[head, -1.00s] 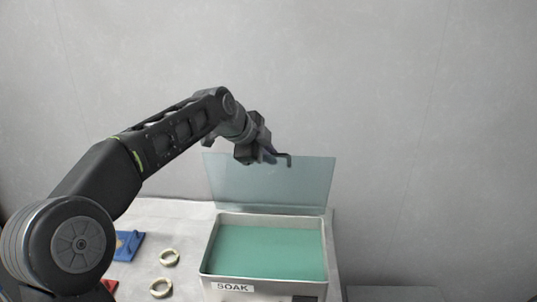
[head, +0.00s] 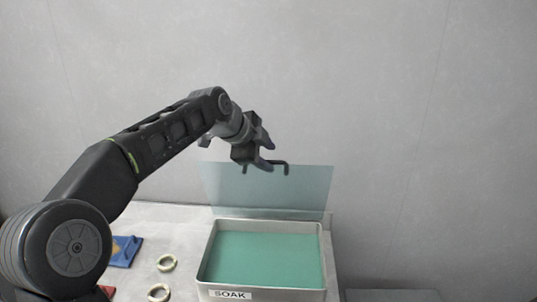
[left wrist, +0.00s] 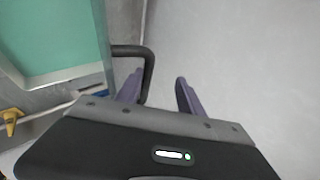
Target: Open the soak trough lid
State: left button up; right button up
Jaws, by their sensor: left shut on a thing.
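The soak trough (head: 203,270) is an open metal box with a green inside and a SOAK label on its front. Its translucent bluish lid (head: 270,192) stands raised, almost upright, at the back edge. A dark bent handle (head: 284,162) sits at the lid's top edge. My left gripper (head: 269,155) is at this handle, with its fingers around the bar. In the left wrist view, the handle (left wrist: 149,68) lies against the left finger of my gripper (left wrist: 158,92), and a gap shows towards the other finger. My right gripper is out of view.
Two pale rings (head: 166,263) lie on the light table (head: 165,220) left of the trough. A blue piece (head: 126,250) with a tan patch lies further left, partly behind my arm. A plain grey wall rises behind the lid.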

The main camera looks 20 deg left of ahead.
pick_arm(q)
jog(key=r, duration=0.1)
jog(key=a+r, duration=0.1)
jog(key=r, duration=0.1)
jog(key=shift+w+a+t+p, duration=0.3)
jog(key=shift+w+p, duration=0.05)
jog(key=shift+w, duration=0.05)
jog(key=shift+o, duration=1.3)
jog(key=shift+w+a+r+p, duration=0.1)
jog(key=shift+a+r+p, duration=0.1)
jog(key=shift+r+p, duration=0.3)
jog(key=o, duration=0.5)
jog(key=shift+s+a+r+p, duration=0.25)
jog(key=shift+a+r+p, duration=0.05)
jog(key=shift+r, duration=0.2)
jog(key=shift+s+a+r+p, duration=0.25)
jog(key=shift+r, duration=0.25)
jog(key=shift+c, duration=0.2)
jog(key=shift+o, duration=0.9)
jog(key=shift+s+a+r+p, duration=0.2)
jog(key=shift+r+p, duration=0.25)
jog(key=shift+r, duration=0.3)
jog(key=shift+s+a+r, duration=0.15)
jog(key=shift+s+r, duration=0.05)
jog(key=shift+s, duration=0.15)
jog(key=c, duration=0.9)
jog(key=b+v, duration=0.2)
jog(key=v, duration=0.5)
jog(key=shift+s, duration=0.35)
